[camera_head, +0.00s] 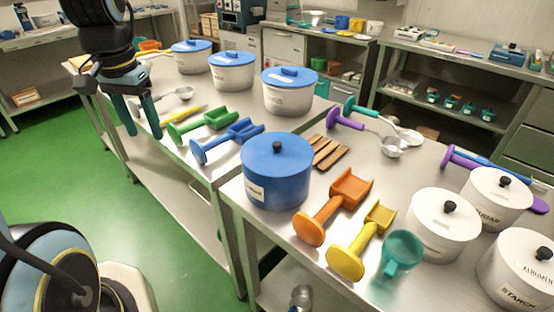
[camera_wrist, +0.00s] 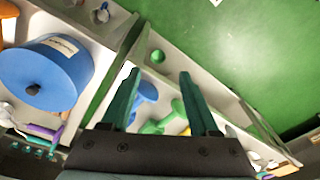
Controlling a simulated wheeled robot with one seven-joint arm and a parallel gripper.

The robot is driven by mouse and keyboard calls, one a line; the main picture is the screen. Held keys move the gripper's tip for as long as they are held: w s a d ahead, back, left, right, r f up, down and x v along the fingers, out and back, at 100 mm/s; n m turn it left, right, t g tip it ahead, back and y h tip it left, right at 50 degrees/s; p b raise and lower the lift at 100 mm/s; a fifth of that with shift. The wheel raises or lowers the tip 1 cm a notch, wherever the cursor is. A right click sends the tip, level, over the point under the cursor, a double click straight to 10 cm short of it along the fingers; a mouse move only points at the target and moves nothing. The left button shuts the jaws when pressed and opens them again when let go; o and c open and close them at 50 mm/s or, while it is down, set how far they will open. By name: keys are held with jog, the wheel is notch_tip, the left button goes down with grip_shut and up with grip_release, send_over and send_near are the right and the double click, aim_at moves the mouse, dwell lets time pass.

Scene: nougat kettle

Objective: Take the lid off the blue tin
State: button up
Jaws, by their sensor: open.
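The blue tin (camera_head: 277,183) stands upright on the nearer steel table, near its left corner. Its blue lid (camera_head: 290,151) is on, with a black knob (camera_head: 277,147) in the middle. In the wrist view the blue tin (camera_wrist: 68,85) is at the left, its knob facing the camera. My gripper (camera_head: 145,133) hangs at the upper left of the head view, over the far table's left edge, well away from the tin. In the wrist view my gripper (camera_wrist: 160,80) has its two teal fingers spread apart with nothing between them.
Blue (camera_head: 226,140) and green (camera_head: 203,125) scoops lie on the far table, with blue-lidded pots (camera_head: 289,92) behind.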

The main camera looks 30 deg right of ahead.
jog(key=s+d+r+m+b, duration=0.1)
jog(key=s+d+m, duration=0.1)
jog(key=d+m, duration=0.45)
jog(key=s+d+r+m+b, duration=0.1)
jog(key=s+d+m+b, duration=0.15)
jog(key=d, duration=0.65)
notch_tip(320, 180, up, 2)
jog(key=m+g, duration=0.1)
jog(key=m, duration=0.5)
send_over(277, 143)
notch_tip(277, 143, down, 10)
jog(key=shift+r+p, duration=0.1)
jog(key=shift+p, duration=0.8)
grip_shut()
